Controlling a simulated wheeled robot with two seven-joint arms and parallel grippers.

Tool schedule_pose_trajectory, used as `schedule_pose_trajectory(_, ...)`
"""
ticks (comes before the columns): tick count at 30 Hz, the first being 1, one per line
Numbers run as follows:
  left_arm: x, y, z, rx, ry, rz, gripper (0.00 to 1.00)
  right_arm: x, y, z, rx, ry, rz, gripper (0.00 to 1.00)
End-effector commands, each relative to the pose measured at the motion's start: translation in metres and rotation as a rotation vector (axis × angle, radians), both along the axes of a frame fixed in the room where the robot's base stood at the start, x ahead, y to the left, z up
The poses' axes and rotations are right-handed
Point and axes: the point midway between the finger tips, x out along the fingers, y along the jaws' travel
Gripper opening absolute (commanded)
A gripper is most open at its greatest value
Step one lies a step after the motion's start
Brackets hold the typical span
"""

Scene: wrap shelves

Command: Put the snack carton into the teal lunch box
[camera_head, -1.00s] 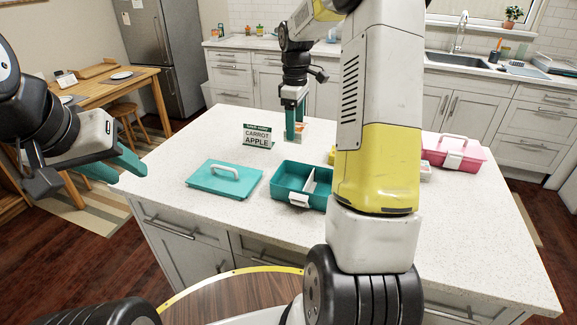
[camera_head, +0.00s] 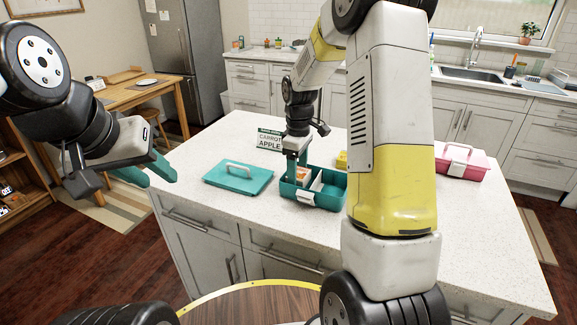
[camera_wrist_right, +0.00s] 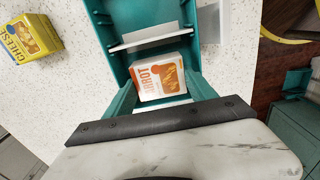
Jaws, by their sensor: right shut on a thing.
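The snack carton, white and orange with "CARROT" on it, shows in the head view (camera_head: 304,174) and in the right wrist view (camera_wrist_right: 160,78). My right gripper (camera_head: 297,172) is shut on it, one teal finger at each side in the wrist view (camera_wrist_right: 162,92). The carton is within the left compartment of the open teal lunch box (camera_head: 327,204); whether it touches the floor is hidden. A white divider (camera_wrist_right: 150,37) lies beside it. My left gripper (camera_head: 148,174) is open and empty, off the counter's left edge.
The teal lid (camera_head: 238,180) with a white handle lies left of the box. A "CARROT APPLE" sign (camera_head: 269,140) stands behind. A yellow cheese carton (camera_wrist_right: 32,38) stands on the counter. A pink lunch box (camera_head: 460,162) is at the right, beyond my right arm.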

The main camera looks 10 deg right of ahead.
Motion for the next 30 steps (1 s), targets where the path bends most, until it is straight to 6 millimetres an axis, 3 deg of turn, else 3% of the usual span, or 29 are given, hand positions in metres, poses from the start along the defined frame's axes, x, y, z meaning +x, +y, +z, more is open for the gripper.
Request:
schedule_pose_trajectory(3, 0.0, 0.0, 0.0, 0.0, 0.0, 0.0, 0.36, 0.0, 0.0, -0.015, 0.0, 0.001, 0.0, 0.24)
schedule_pose_trajectory(14, 0.0, 0.0, 0.0, 0.0, 0.0, 0.0, 0.36, 0.0, 0.0, -0.019, 0.0, 0.001, 0.001, 0.24)
schedule_pose_trajectory(15, 0.0, 0.0, 0.0, 0.0, 0.0, 0.0, 0.36, 0.0, 0.0, -0.019, 0.0, 0.0, 0.0, 0.72)
schedule_pose_trajectory(25, 0.0, 0.0, 0.0, 0.0, 0.0, 0.0, 0.36, 0.0, 0.0, -0.017, 0.0, 0.0, 0.0, 0.74)
schedule_pose_trajectory(30, 0.0, 0.0, 0.0, 0.0, 0.0, 0.0, 0.36, 0.001, 0.0, 0.0, 0.0, -0.004, 0.0, 0.74)
